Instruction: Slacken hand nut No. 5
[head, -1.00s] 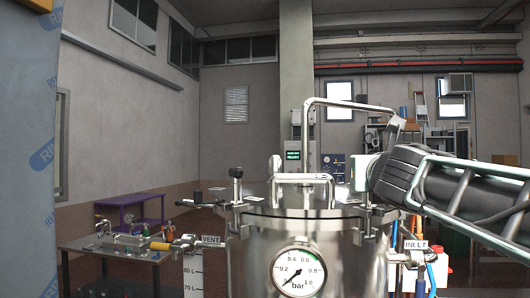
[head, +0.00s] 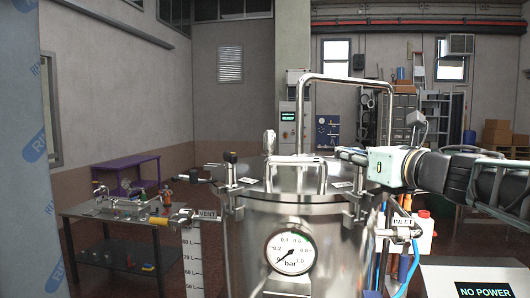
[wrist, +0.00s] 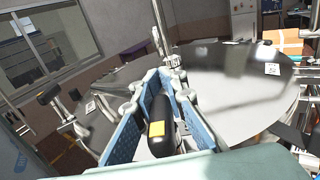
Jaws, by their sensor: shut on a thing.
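The steel vessel (head: 345,240) stands in the middle of the head view, with its round lid (head: 285,184) on top. The lid also fills much of the wrist view (wrist: 225,85). In the wrist view my gripper (wrist: 155,105) has its blue fingers on both sides of a black hand nut grip (wrist: 159,122) with a yellow patch. It is shut on this grip. I cannot read a number on it. In the head view my arm reaches in from the right to the lid's right rim. Another black-topped hand nut (head: 231,157) stands upright at the lid's left rim.
A pressure gauge (head: 289,252) faces me on the vessel, its needle pointing lower left. A tall bent pipe (head: 345,78) rises above the lid. A bench (head: 125,228) with tools stands at left. A box reading NO POWER (head: 480,278) is at lower right.

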